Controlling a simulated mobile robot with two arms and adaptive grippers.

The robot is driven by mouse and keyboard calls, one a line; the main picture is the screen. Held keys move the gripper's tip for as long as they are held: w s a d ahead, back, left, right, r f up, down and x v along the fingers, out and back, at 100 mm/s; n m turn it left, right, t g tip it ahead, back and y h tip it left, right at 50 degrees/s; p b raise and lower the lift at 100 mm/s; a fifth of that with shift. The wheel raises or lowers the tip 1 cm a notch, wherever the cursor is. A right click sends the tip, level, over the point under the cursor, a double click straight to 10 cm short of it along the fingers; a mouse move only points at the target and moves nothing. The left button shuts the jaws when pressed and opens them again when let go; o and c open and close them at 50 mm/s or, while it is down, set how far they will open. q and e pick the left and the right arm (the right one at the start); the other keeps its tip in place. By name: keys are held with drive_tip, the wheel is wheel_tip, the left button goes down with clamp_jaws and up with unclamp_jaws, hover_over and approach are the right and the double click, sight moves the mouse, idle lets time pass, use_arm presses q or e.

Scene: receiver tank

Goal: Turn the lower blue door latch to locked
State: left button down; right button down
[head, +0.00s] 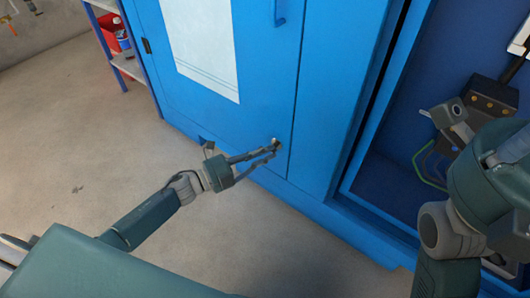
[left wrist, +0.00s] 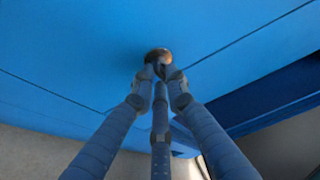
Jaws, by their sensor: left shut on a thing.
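The lower door latch (head: 276,143) is a small dark metal piece low on the blue cabinet door (head: 265,70), near the door's right edge. My left gripper (head: 272,151) reaches it from the lower left and is shut on it. In the left wrist view the latch (left wrist: 158,55) shows as a round brownish metal piece, and the fingertips (left wrist: 160,72) close together on it. The fingers hide much of the latch, so I cannot tell which way it is turned.
A blue handle (head: 279,12) sits higher on the door, beside a white sheet (head: 202,45). An open bay (head: 400,150) with dark equipment (head: 485,105) and cables is at the right. A shelf (head: 128,66) with a red bin (head: 108,30) stands at the back left.

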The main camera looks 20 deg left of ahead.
use_arm(q)
drive_tip(key=shift+s+d, duration=0.15)
drive_tip(key=shift+d, duration=0.1)
drive_tip(key=c, duration=1.7)
unclamp_jaws()
drive_tip(key=shift+c, duration=0.2)
drive_tip(key=shift+a, duration=0.15)
drive_tip(key=v, duration=1.1)
drive_tip(key=shift+s+a, duration=0.25)
drive_tip(key=shift+a, duration=0.05)
